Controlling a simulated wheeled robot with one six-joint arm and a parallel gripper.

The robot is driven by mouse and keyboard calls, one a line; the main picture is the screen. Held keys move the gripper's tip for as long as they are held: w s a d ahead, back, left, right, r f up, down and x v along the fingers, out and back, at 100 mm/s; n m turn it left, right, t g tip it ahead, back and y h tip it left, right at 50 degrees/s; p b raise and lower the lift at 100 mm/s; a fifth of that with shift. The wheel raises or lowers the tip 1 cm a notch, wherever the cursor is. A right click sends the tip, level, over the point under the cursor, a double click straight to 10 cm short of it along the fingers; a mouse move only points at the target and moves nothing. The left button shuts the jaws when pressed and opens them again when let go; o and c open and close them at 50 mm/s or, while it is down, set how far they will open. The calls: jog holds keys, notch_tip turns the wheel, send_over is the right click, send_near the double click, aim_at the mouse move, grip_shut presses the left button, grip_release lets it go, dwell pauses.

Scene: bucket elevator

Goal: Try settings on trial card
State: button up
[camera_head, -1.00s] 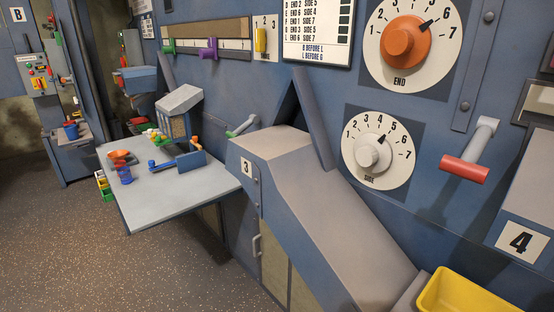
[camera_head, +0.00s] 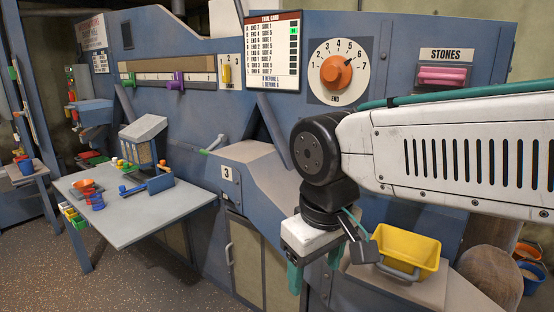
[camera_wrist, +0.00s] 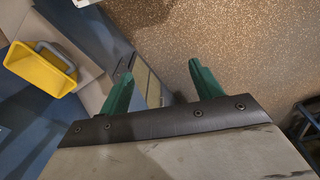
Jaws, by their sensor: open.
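The trial card (camera_head: 260,72) hangs on the blue panel, with rows of END and SIDE settings and a column of squares. One square near its top is green with a mark. The orange END dial (camera_head: 336,70) is right of the card, its pointer toward the upper right near 5 or 6. The SIDE dial is hidden behind my arm. My gripper (camera_head: 314,268) hangs downward in front of the chute, left of the yellow bin. Its green fingers are apart and empty in the wrist view (camera_wrist: 160,74).
The yellow bin (camera_head: 405,247) stands right of my gripper. A grey table (camera_head: 135,222) with small colourful parts is at left. A pink handle (camera_head: 441,76) is under the STONES label.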

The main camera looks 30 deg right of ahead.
jog(key=w+d+r+n+g+h, duration=0.1)
jog(key=w+d+r+n+h, duration=0.1)
jog(key=w+d+n+h, duration=0.5)
jog(key=w+d+r+n+g+h, duration=0.15)
jog(key=w+d+h, duration=0.5)
jog(key=d, duration=0.65)
jog(key=w+d+f+n+t+h, duration=0.15)
jog(key=w+n+t, duration=0.3)
jog(key=w, duration=0.45)
jog(key=w+d+n+t+h, duration=0.25)
jog(key=w+n, duration=0.35)
jog(key=w, duration=0.4)
jog(key=x, duration=0.8)
jog(key=shift+f+y, duration=0.35)
jog(key=shift+y, duration=0.1)
jog(key=shift+d+t, duration=0.1)
jog(key=shift+t, duration=0.15)
jog(key=shift+c, duration=0.2)
jog(key=c, duration=0.9)
